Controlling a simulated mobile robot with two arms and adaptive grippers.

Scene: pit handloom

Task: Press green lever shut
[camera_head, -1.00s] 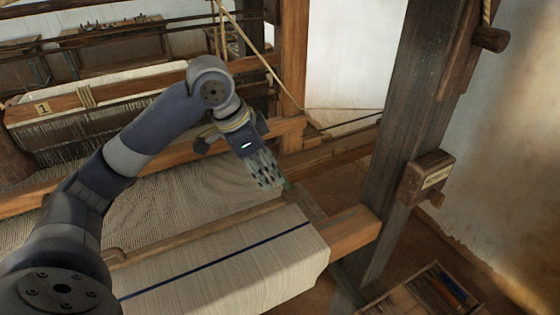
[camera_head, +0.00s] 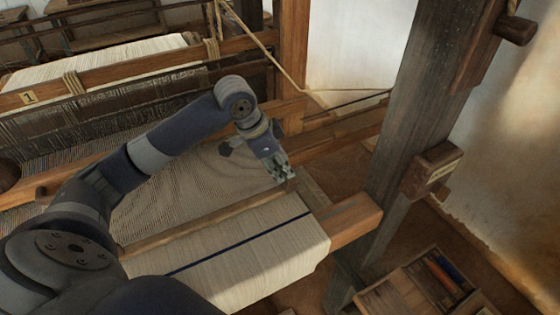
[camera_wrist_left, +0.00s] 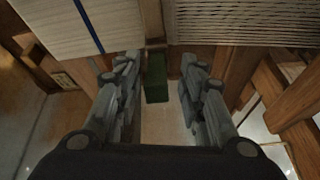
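The green lever (camera_wrist_left: 156,78) shows in the left wrist view as a dark green block at the end of a wooden bar (camera_wrist_left: 152,22). My left gripper (camera_wrist_left: 158,62) is open, with one finger on each side of the lever and a visible gap to both. Nothing is held. In the head view my left gripper (camera_head: 282,174) points down at the right end of the bar above the cloth roll (camera_head: 235,258). The lever is hidden or too small to make out there. My right gripper is not in view.
The striped cloth roll lies just in front of the gripper, and the woven cloth (camera_head: 175,190) spreads behind. A thick dark post (camera_head: 410,130) with a small wooden box (camera_head: 432,170) stands to the right. A tool tray (camera_head: 385,300) is on the floor at lower right.

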